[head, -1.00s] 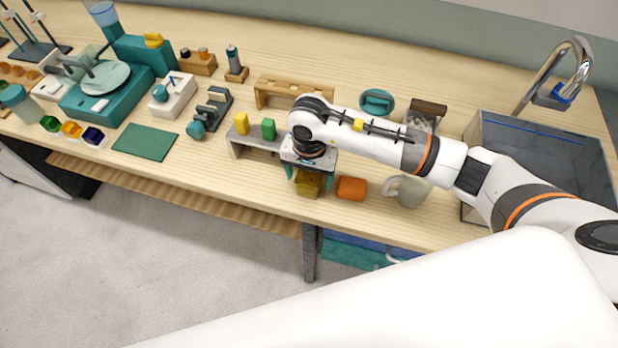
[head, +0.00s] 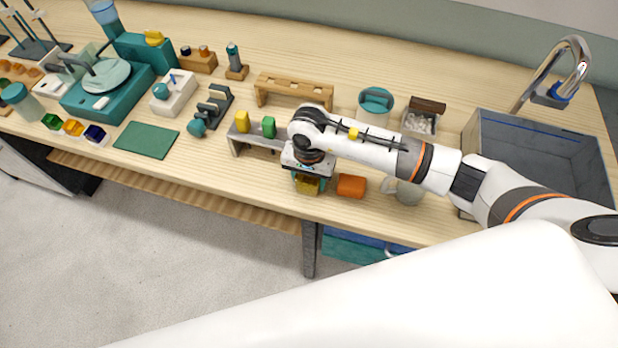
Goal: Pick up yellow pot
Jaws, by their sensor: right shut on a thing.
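The yellow pot (head: 307,187) is a small dark-yellow block-like vessel near the front edge of the bench. My right gripper (head: 309,178) is above it, pointing down, with its teal fingers shut on the pot. The gripper hides the pot's upper part. I cannot tell whether the pot's base touches the bench. My left gripper is not in view.
An orange pot (head: 351,186) stands close to the right of the yellow one. A grey mug (head: 409,191) is further right, partly behind my arm. A small rack (head: 257,143) with yellow and green pieces stands behind left. A sink (head: 540,150) is at right.

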